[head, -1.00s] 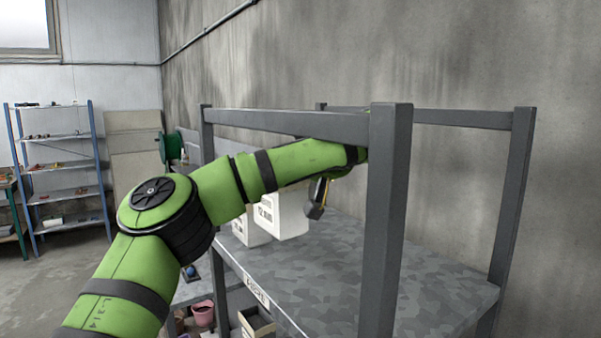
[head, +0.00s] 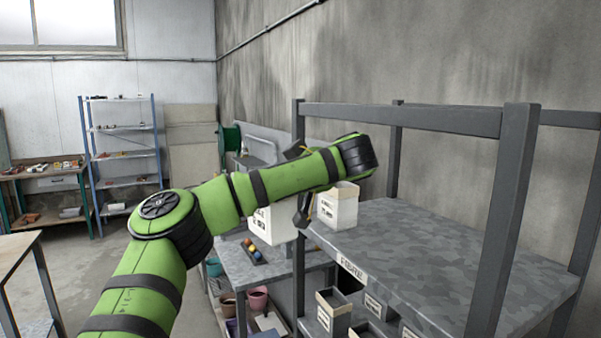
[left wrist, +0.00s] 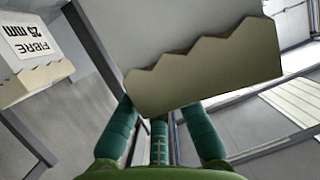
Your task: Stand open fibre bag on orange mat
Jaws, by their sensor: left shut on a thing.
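My left gripper (left wrist: 161,118) is shut on a pale fibre bag with a jagged open top, seen close up in the left wrist view (left wrist: 205,70). In the head view a white bag with dark print (head: 271,226), partly behind my left arm, appears to be this held bag, left of the rack's post. A second white bag (head: 340,208) stands upright on the rack shelf. A bag labelled "FIBRE 25 mm" (left wrist: 30,60) shows at the left of the left wrist view. The orange mat and my right gripper are not in view.
The grey rack (head: 420,255) has upright posts and top rails close to my arm. A lower table (head: 232,262) holds a small tray with coloured balls (head: 254,252). Pots (head: 257,298) and boxes (head: 333,312) sit below. Another table edge (head: 15,250) is at the left.

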